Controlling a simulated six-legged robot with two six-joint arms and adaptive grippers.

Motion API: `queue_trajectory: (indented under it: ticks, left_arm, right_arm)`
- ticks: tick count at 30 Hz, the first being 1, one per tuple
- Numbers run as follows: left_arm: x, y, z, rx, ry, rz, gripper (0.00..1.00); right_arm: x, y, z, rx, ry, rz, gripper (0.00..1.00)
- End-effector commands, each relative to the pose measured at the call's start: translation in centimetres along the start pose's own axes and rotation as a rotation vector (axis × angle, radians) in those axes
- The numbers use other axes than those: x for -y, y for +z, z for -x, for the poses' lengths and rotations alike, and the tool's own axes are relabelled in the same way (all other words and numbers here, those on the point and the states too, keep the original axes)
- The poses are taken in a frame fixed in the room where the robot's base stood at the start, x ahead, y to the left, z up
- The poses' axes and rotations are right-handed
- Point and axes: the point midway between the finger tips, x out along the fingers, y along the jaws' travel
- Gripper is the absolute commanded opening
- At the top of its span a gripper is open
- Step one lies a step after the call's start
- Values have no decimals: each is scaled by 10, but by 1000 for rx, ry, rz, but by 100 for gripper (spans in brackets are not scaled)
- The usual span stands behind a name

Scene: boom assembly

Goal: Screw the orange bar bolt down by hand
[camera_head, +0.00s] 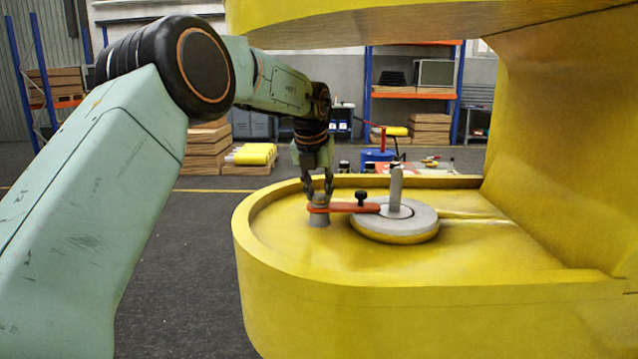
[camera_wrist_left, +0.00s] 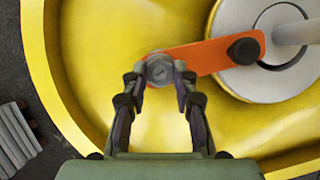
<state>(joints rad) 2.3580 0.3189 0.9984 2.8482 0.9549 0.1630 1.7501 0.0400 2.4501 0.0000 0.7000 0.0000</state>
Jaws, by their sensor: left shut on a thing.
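The orange bar (camera_head: 345,207) lies flat on the yellow boom part, from a grey post on the left to a grey disc (camera_head: 395,222) on the right. It also shows in the left wrist view (camera_wrist_left: 212,56). A grey bolt (camera_wrist_left: 160,69) sits at the bar's left end. My left gripper (camera_head: 319,196) points down over that end, and its fingertips are shut on the bolt head from both sides. A black knob bolt (camera_wrist_left: 243,50) stands at the bar's other end, by the disc. My right gripper is not in view.
The yellow boom part (camera_head: 300,265) has a raised rim around its recess, and a yellow overhang (camera_head: 380,18) above. A grey pin (camera_head: 396,183) stands up from the disc. Shelves and stacked boxes (camera_head: 205,155) are far behind.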

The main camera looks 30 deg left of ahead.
Motion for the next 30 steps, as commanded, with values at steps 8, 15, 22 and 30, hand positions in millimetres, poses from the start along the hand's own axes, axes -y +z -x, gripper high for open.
queue_trajectory:
  ticks: [8, 15, 22, 30]
  left_arm:
    - [0, 5, 4, 15, -13, -32, 0]
    - [0, 5, 4, 17, -13, -33, 0]
    - [0, 4, 3, 14, -13, -32, 40]
    - [0, 2, 1, 7, -13, -32, 51]
  right_arm:
    - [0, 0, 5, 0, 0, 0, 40]
    - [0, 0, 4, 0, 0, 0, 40]
    - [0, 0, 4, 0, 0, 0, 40]
    - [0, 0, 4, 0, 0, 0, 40]
